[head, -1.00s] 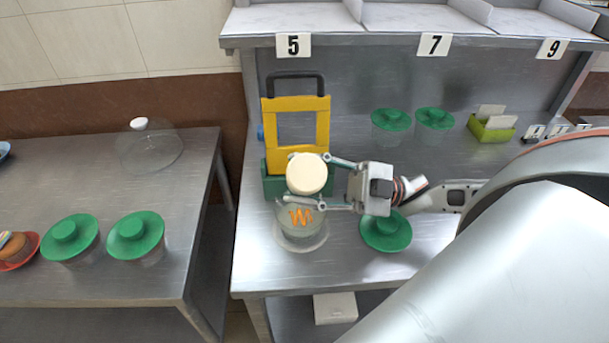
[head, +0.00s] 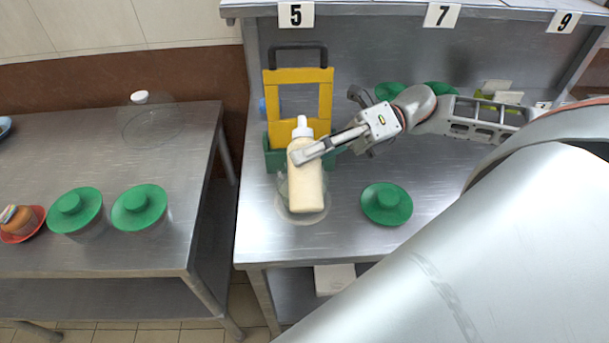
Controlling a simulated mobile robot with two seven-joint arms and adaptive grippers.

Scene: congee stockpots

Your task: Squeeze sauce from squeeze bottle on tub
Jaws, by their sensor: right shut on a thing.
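A cream squeeze bottle (head: 307,186) with a white nozzle is upright, nozzle up, in the middle of the head view. My right gripper (head: 308,156) is shut on its upper body, coming in from the right. The clear tub (head: 283,187) is behind and below the bottle and mostly hidden by it. The tub's contents cannot be seen now. It stands on a pale round base (head: 318,217) on the steel counter. A green lid (head: 386,204) lies to the right. My left gripper is not in view.
A yellow frame (head: 327,105) in a green base stands just behind the tub. More green-lidded tubs (head: 140,207) and a clear dome (head: 153,122) are on the left table. A gap separates the tables. The counter's front right is partly hidden by my arm.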

